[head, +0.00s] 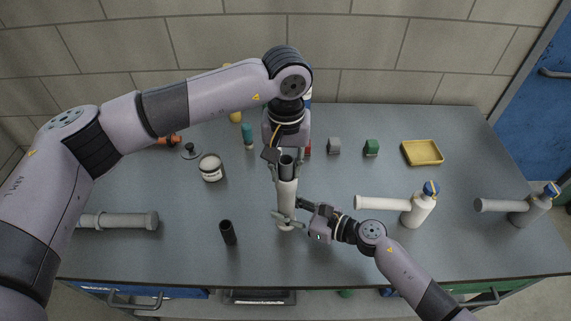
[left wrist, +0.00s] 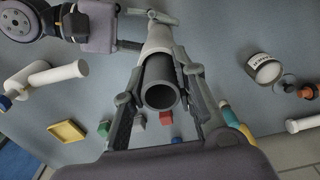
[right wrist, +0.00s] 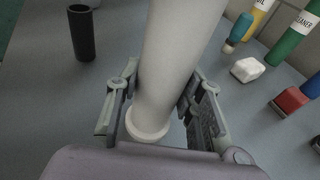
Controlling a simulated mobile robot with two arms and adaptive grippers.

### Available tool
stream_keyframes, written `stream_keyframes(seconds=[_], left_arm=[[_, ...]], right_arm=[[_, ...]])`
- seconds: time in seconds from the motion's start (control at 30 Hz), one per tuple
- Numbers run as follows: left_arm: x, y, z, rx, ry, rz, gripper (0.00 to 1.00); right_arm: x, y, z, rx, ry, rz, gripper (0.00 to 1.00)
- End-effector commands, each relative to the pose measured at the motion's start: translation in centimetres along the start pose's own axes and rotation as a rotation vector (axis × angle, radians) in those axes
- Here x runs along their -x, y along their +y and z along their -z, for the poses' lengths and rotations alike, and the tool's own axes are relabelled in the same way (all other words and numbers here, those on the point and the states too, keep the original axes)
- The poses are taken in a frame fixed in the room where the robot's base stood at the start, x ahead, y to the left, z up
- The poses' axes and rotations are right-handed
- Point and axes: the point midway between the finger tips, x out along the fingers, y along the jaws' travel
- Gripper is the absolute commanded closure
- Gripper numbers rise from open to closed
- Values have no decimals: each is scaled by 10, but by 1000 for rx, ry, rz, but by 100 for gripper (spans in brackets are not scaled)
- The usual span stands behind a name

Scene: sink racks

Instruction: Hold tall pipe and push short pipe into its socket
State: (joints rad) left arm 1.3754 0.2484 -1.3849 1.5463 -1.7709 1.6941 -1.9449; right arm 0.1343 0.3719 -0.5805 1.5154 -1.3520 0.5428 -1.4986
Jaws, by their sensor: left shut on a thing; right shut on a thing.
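The tall pale grey pipe (head: 287,197) stands upright on the table, its flanged foot showing in the right wrist view (right wrist: 150,131). My right gripper (head: 288,219) is shut around its lower part, with a finger on each side (right wrist: 155,100). The short dark pipe (head: 287,164) is upright at the top of the tall pipe, its open end facing up in the left wrist view (left wrist: 161,94). My left gripper (head: 284,175) is shut on the short pipe from above. The short pipe's lower end meets the pale socket; how deep it sits is hidden.
Another dark tube (head: 228,233) stands left of the tall pipe. A white jar (head: 211,168) is behind it, and a grey pipe (head: 122,221) lies at left. A yellow tray (head: 422,153) is at back right.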

Motion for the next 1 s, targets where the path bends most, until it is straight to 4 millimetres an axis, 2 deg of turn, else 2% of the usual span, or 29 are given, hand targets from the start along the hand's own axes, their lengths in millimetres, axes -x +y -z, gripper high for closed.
stream_keyframes(seconds=[0.03, 0.23, 0.27, 0.53, 1.0], left_arm=[[-13, -2, -2, 3, -13, 9, 96], [-17, -3, -2, 5, -12, 9, 96], [-18, -3, -2, 6, -12, 9, 72], [-18, -3, -2, 6, -12, 9, 54], [-16, -2, -3, 2, -13, 8, 54]], right_arm=[[-1, 4, -2, 0, -6, -10, 90], [-2, 5, -2, 0, -9, -15, 89], [-2, 5, -2, 0, -9, -15, 89], [-3, 7, -2, 0, -10, -19, 90], [-2, 7, 0, -3, -5, -16, 90]])
